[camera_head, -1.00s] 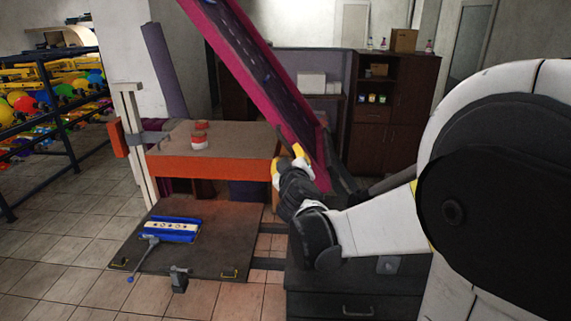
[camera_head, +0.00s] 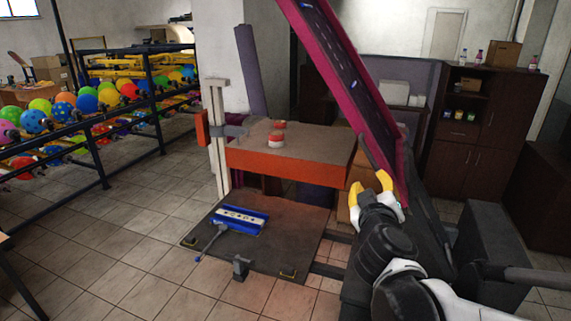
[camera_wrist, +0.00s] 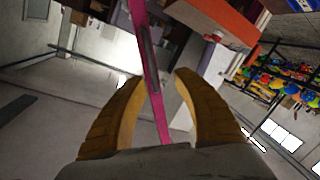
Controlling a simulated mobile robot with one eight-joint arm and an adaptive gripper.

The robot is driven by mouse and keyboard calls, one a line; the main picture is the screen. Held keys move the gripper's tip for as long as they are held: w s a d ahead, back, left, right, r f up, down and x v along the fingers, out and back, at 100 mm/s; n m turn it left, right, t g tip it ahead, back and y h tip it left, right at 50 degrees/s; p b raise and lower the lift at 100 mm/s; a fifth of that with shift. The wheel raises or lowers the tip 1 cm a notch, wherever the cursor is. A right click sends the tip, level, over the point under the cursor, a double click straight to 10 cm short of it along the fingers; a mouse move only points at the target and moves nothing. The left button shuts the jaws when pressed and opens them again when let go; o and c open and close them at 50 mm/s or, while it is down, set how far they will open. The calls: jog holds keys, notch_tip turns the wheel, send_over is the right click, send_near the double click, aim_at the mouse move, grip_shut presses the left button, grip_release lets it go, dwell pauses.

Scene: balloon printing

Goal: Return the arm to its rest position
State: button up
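My gripper (camera_head: 371,191) has yellow fingers and is at the end of my white and black arm, right of centre in the head view. In the wrist view its two fingers (camera_wrist: 151,80) stand apart with nothing between them, so it is open and empty. It appears just in front of the magenta-edged inclined conveyor (camera_head: 350,85) in the head view; I cannot tell the exact gap. The conveyor also shows behind the fingers in the wrist view (camera_wrist: 140,22).
An orange-edged press table (camera_head: 290,163) with red buttons (camera_head: 277,138) stands left of my gripper. Below it is a dark plate (camera_head: 285,240) with a blue tray (camera_head: 262,222). A balloon rack (camera_head: 155,85) is at left, dark cabinets (camera_head: 470,150) at right. Tiled floor is free at front left.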

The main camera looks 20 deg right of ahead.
jog(key=s+a+f+m+g+y+b, duration=0.15)
jog(key=s+f+b, duration=0.35)
jog(key=f, duration=0.5)
jog(key=s+a+f+m+g+y+b, duration=0.1)
jog(key=s+a+f+g+b, duration=0.15)
jog(key=f+b, duration=0.6)
jog(key=s+a+f+g+y+b, duration=0.3)
jog(key=s+a+f+y+b, duration=0.2)
jog(key=s+a+f, duration=0.3)
jog(key=a+f+b, duration=0.1)
jog(key=a+f, duration=0.3)
jog(key=f, duration=0.1)
jog(key=shift+s+n+g, duration=0.25)
jog(key=shift+n+g, duration=0.1)
jog(key=shift+g, duration=0.05)
